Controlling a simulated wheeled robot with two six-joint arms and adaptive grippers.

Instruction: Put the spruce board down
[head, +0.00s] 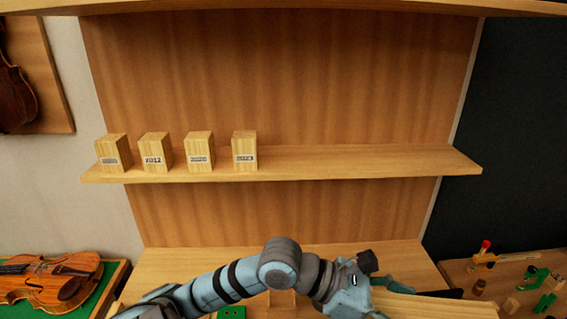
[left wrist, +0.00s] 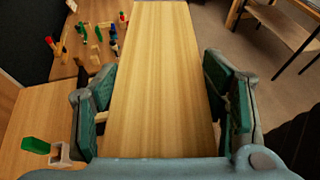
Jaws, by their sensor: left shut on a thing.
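The spruce board (head: 435,306) is a pale, straight-grained plank at the lower right of the head view. In the left wrist view the board (left wrist: 155,50) runs lengthwise away from the camera, between the green finger pads. My left gripper (head: 372,284) is shut on the board; it also shows in the left wrist view (left wrist: 160,85), one finger at each side of the board. The near end of the board is hidden by the gripper body. My right gripper is not in view.
A shelf (head: 350,163) carries several labelled wood blocks (head: 155,152) at its left; its right half is bare. A violin (head: 50,282) lies on a green mat at lower left. A side table (head: 460,272) at right holds small tools and pieces.

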